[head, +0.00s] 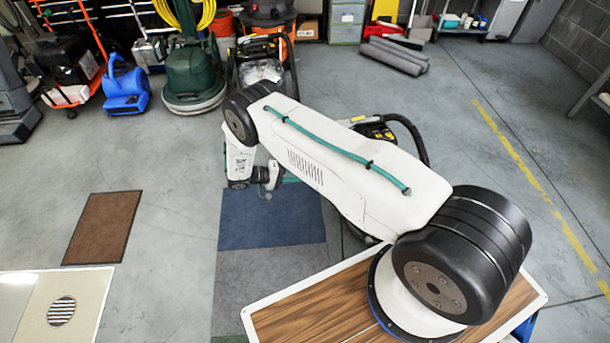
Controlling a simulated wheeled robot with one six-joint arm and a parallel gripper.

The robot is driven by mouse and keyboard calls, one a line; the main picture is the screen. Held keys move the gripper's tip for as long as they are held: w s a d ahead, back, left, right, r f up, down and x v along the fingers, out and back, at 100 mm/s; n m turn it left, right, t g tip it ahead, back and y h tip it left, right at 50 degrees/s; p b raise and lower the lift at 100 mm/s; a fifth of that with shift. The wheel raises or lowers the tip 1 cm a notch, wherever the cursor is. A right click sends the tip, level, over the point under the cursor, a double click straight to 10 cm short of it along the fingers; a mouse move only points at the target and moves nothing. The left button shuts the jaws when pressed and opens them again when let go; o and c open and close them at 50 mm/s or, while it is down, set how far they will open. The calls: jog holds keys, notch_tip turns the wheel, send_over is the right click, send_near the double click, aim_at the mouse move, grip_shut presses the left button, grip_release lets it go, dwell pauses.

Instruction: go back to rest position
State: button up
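My white arm reaches from its base at the lower right up to the left, then bends down at the elbow. My gripper (268,186) is a small dark shape at the arm's lower end, just above the far edge of a blue pad (272,220). Its fingers are too small and dark to tell open from shut, and I can make out nothing held. A grey pad (262,285) lies nearer than the blue one. A brown pad (102,228) lies apart at the left.
A pale panel with a round grate (62,311) is at the lower left. A green floor machine (192,75), a blue blower (126,88) and a wheeled machine with a black hose (376,131) stand beyond the arm. Grey rolls (394,55) lie at the back.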

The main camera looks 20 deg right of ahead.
jog(key=shift+w+a+r, duration=0.1)
jog(key=shift+a, duration=0.3)
jog(key=s+n+g+y, duration=0.1)
jog(key=s+n+g, duration=0.15)
jog(key=s, duration=0.35)
jog(key=s+r+n+y, duration=0.1)
jog(key=s+r+y, duration=0.2)
jog(key=r, duration=0.9)
jog(key=s+a+r+y, duration=0.1)
jog(key=s+r+y, duration=0.2)
jog(key=r, duration=0.9)
jog(key=s+r+n+y, duration=0.1)
jog(key=s+r+y, duration=0.15)
jog(key=r, duration=1.05)
jog(key=s+d+r+m+t+y, duration=0.1)
jog(key=s+r+t+y, duration=0.4)
jog(key=s+r, duration=1.4)
jog(key=s+m+t, duration=0.1)
jog(key=s+t, duration=0.1)
jog(key=s, duration=0.1)
jog(key=shift+s+d, duration=0.15)
jog(key=shift+d, duration=0.05)
